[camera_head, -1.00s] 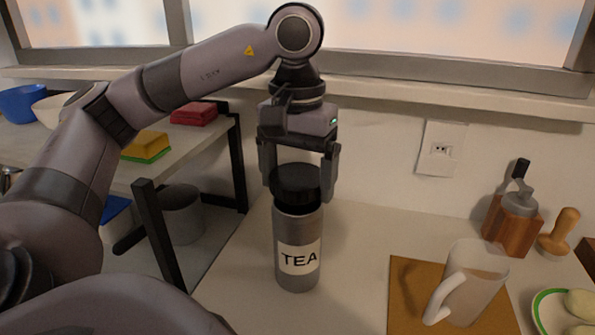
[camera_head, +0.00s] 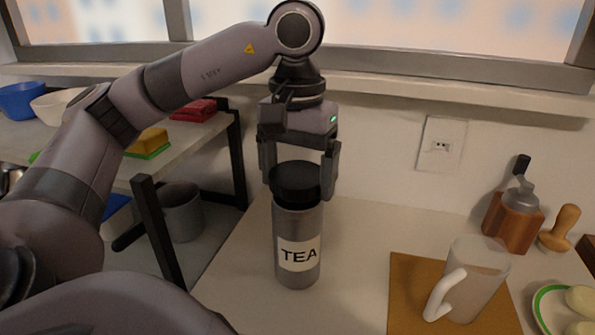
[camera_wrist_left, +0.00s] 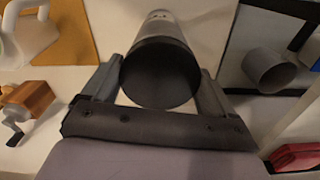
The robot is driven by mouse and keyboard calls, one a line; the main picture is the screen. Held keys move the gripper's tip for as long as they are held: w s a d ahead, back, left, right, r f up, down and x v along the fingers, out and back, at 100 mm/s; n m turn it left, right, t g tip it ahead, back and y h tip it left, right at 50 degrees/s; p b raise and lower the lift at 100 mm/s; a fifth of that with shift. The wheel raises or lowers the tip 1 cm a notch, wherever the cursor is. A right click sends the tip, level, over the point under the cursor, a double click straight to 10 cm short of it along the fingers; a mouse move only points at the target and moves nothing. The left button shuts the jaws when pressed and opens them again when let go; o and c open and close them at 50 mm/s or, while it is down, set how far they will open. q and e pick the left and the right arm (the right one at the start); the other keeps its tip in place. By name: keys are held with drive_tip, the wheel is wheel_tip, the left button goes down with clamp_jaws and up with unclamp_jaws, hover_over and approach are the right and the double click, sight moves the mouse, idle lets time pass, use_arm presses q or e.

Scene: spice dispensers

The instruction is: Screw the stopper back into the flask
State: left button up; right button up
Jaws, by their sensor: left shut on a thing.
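The flask (camera_head: 298,248) is a grey metal cylinder with a white TEA label, standing upright on the counter. The black stopper (camera_head: 295,181) sits at the flask's top, lined up with it; I cannot tell how deep it is seated. My left gripper (camera_head: 300,178) points straight down from above, with its fingers on both sides of the stopper, shut on it. In the left wrist view the stopper (camera_wrist_left: 160,75) lies between the two fingers, with part of the flask (camera_wrist_left: 162,24) showing behind it. My right gripper is in neither view.
A clear pitcher (camera_head: 478,283) with a white handle stands on a brown board (camera_head: 404,282) at the right. A shelf (camera_head: 185,150) is at the left. The counter around the flask is clear.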

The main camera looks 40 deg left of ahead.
use_arm(q)
drive_tip(key=shift+f+b, duration=0.55)
drive_tip(key=shift+f, duration=0.2)
drive_tip(key=shift+o, duration=0.2)
drive_tip(key=shift+c, duration=0.5)
drive_tip(key=shift+f+m+b, duration=0.1)
drive_tip(key=shift+m+b, duration=0.25)
drive_tip(key=shift+m, duration=0.75)
drive_tip(key=shift+s+r+m, duration=0.15)
drive_tip(key=shift+r+m, duration=0.05)
drive_tip(key=shift+m, duration=0.9)
drive_tip(key=shift+f+m+p, duration=0.1)
drive_tip(key=shift+m+p, duration=0.2)
drive_tip(key=shift+m, duration=0.2)
drive_tip(key=m, duration=0.3)
drive_tip(key=shift+m+p, duration=0.4)
drive_tip(key=shift+m, duration=1.2)
